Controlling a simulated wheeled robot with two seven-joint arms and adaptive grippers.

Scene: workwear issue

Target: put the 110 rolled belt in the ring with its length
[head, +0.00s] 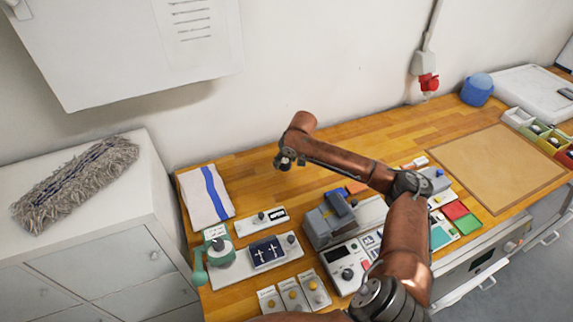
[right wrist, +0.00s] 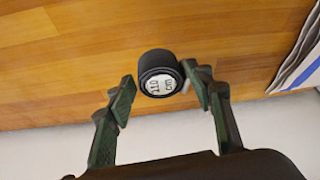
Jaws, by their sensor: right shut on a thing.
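The rolled belt (right wrist: 157,64) is a black roll with a white end label that appears to read 110, upside down in the right wrist view. My right gripper (right wrist: 161,92) is shut on it, with a dark green finger on each side. In the head view my right gripper (head: 285,162) is above the back left part of the wooden bench, right of the folded towel. I cannot pick out the ring for this length in either view. My left gripper is not in view.
A white towel with a blue stripe (head: 206,194) lies at the bench's left end. A green-handled device (head: 219,248), a grey-blue machine (head: 328,220) and small cards (head: 292,294) crowd the front. A tan mat (head: 495,165) lies clear at right, near coloured bins (head: 550,142).

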